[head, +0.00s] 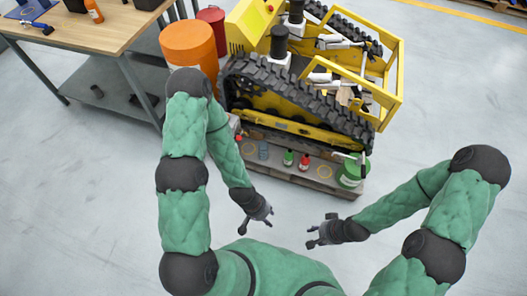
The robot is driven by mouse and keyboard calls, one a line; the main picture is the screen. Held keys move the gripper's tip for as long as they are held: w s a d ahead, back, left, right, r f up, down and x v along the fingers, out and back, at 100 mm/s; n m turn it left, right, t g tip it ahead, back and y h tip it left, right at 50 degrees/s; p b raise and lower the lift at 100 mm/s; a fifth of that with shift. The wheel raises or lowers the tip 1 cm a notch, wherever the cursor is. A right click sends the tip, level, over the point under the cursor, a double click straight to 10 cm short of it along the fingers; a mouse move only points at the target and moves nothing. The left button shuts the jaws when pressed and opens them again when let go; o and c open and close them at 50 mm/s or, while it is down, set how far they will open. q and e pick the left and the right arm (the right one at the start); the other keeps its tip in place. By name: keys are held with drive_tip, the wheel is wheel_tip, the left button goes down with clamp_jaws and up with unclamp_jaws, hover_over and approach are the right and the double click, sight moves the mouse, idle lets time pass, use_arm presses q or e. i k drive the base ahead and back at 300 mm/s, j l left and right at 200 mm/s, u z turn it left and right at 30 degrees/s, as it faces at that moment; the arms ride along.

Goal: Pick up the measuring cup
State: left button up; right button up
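A small bluish, see-through vessel (263,151), which looks like the measuring cup, stands on the low wooden pallet (312,182) in front of the yellow tracked carrier (290,117). It is too small to make out a handle or markings. My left gripper (256,222) hangs in front of the pallet, below the cup in the picture and apart from it. Its fingers look spread and empty. My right gripper (319,231) is to the right of the left one, also apart from everything. Its fingers look spread and empty.
A green bottle (288,158) and a red bottle (304,162) stand right of the cup; a green bucket (349,174) is at the pallet's right end. Yellow rings mark the pallet. An orange drum (188,43) and a workbench (95,24) are at left.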

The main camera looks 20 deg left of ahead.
sight(262, 145)
drive_tip(key=u, duration=0.45)
drive_tip(key=i+u, duration=0.25)
drive_tip(key=u, duration=0.15)
drive_tip(key=i+u, duration=0.25)
drive_tip(key=u, duration=0.15)
drive_tip(key=i+u, duration=0.2)
drive_tip(key=u, duration=0.2)
